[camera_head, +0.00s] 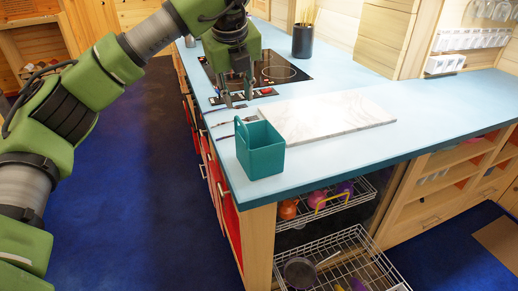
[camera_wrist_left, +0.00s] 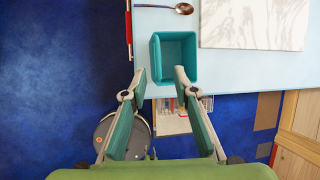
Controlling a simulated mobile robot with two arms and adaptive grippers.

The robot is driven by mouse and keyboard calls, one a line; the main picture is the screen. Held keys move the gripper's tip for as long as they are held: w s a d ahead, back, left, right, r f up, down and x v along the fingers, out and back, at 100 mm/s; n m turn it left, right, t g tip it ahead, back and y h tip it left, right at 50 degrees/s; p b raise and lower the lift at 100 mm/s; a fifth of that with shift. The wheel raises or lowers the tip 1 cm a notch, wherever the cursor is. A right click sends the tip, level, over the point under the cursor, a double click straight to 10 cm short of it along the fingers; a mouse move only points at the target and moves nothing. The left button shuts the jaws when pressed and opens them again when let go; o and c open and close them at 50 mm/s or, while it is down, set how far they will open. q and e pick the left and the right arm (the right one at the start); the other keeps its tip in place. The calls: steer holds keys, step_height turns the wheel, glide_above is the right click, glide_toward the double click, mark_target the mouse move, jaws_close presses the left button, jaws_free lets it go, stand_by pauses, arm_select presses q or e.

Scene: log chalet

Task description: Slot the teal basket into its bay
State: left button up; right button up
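The teal basket (camera_head: 262,152) stands upright on the corner of the blue counter, with a raised handle on its left side. In the left wrist view the basket (camera_wrist_left: 173,40) looks empty, near the counter edge. My left gripper (camera_head: 238,99) is open and points down, appearing just above and behind the basket in the head view. My right gripper is in neither view. I cannot make out which opening is the bay.
A marble board (camera_head: 325,117) lies right behind the basket; a spoon (camera_wrist_left: 180,9) lies nearby. A black cooktop (camera_head: 275,68) and dark utensil pot (camera_head: 303,40) are farther back. Pulled-out wire racks (camera_head: 345,250) sit below the counter corner. Wooden shelves (camera_head: 435,190) stand at right.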

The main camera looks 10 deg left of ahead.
mark_target(242, 121)
arm_select(q)
steer(key=p+x, duration=0.1)
steer(key=x, duration=0.4)
steer(key=shift+w+f, duration=0.2)
steer(key=shift+f, duration=0.15)
steer(key=shift+w+f, duration=0.15)
steer(key=shift+f, duration=0.35)
steer(key=p+x, duration=0.2)
steer(key=x, duration=0.1)
steer(key=shift+d+f, duration=0.1)
steer(key=shift+f, duration=0.2)
steer(key=shift+w+f, duration=0.2)
steer(key=shift+f, duration=0.3)
steer(key=shift+r, duration=0.1)
jaws_close()
